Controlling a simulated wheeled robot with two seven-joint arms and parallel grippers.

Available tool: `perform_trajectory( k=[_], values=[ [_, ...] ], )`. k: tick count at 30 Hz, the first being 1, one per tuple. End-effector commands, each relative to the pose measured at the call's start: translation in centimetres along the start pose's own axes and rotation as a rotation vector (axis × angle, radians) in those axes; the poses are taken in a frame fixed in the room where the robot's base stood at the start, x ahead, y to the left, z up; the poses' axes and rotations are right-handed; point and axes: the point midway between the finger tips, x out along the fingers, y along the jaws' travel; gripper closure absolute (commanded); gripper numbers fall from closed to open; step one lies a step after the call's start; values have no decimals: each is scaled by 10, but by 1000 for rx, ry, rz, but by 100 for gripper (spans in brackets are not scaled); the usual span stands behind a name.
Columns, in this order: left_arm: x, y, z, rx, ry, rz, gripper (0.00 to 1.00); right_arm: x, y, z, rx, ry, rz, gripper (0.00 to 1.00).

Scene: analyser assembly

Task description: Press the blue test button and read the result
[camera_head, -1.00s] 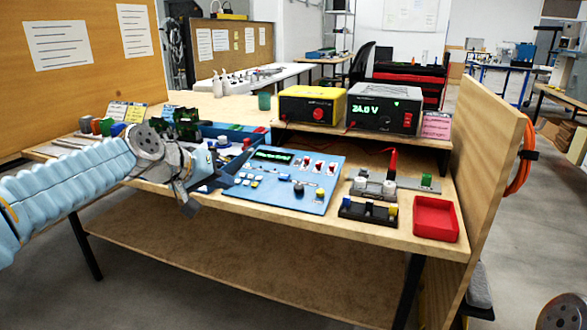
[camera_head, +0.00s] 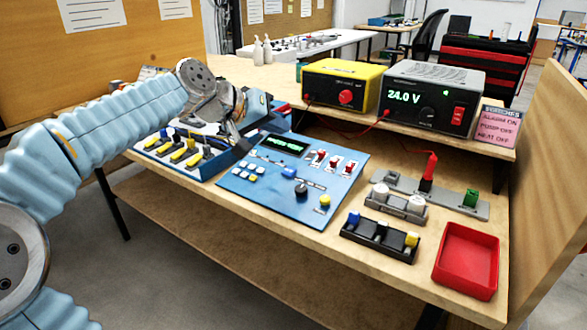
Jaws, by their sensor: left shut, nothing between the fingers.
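The light-blue control panel (camera_head: 262,198) lies on the workbench in the middle of the head view. A raised blue button (camera_head: 289,172) sits near its middle, beside a black knob (camera_head: 301,190) and a yellow button (camera_head: 325,201). A dark display (camera_head: 283,145) at the panel's top shows green text too small to read. My left gripper (camera_head: 242,147) is shut and empty, above the panel's upper left edge, to the left of the display and apart from the blue button. It hides part of the bench behind. My right gripper is out of view.
A blue tray (camera_head: 205,170) with yellow-and-black parts lies left of the panel. A black block with coloured caps (camera_head: 379,240) and a red bin (camera_head: 466,262) are on the right. A power supply (camera_head: 430,95) reading 24.0 V stands on the shelf behind.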

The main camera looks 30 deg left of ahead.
Motion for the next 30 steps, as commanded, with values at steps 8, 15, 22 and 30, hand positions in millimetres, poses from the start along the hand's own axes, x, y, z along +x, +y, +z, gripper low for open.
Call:
perform_trajectory(
  k=[8,15,22,30],
  values=[
    [6,-4,5,0,-1,0,100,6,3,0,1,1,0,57],
    [25,-18,19,0,-3,0,100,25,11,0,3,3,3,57],
    [48,-35,37,0,-2,0,100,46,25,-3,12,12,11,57],
    [62,-45,46,0,-1,0,100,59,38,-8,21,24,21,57]
  ],
)
